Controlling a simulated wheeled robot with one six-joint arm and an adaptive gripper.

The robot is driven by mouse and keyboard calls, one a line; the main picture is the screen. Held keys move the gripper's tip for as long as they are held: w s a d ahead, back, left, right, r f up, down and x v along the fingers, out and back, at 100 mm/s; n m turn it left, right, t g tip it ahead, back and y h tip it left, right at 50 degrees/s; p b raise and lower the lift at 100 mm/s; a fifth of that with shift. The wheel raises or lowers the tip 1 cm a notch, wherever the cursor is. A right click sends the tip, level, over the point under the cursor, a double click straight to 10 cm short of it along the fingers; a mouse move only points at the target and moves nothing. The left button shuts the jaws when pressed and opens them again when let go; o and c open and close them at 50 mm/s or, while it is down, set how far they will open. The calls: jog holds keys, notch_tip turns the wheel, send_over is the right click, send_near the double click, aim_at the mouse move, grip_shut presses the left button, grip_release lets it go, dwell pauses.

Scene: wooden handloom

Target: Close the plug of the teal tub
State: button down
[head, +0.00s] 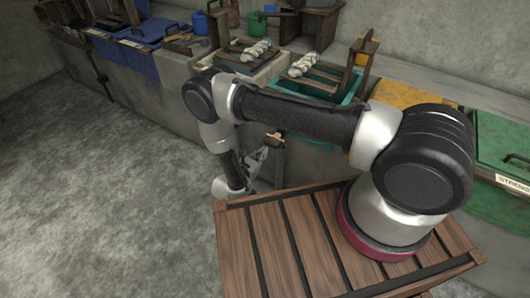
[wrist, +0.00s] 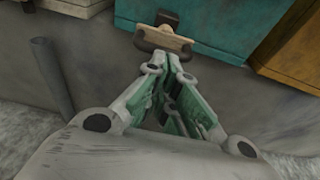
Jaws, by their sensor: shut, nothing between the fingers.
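The teal tub (head: 354,86) stands in the row along the wall, partly hidden behind my arm. Its teal front fills the top of the wrist view (wrist: 235,25). A small wooden plug or handle with a dark bracket (wrist: 165,38) sits low on that front; it also shows in the head view (head: 273,141). I cannot tell from its look whether the plug is open or closed. My gripper (wrist: 168,62) is shut and empty, its fingertips just below the wooden piece in the picture. In the head view my gripper (head: 260,156) is small beside the grey bench front. Whether the tips touch the piece is unclear.
A yellow tub (head: 405,94) and a green lidded box (head: 505,145) stand right of the teal tub. Blue bins (head: 130,60) are at the left. Twisted pale hanks (head: 303,65) lie on wooden racks. The concrete floor (head: 90,210) at left is clear.

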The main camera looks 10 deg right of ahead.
jog(key=shift+x, duration=1.1)
jog(key=x, duration=0.3)
jog(key=shift+w+d+r, duration=0.15)
jog(key=shift+w+r, duration=0.1)
jog(key=shift+r, duration=0.1)
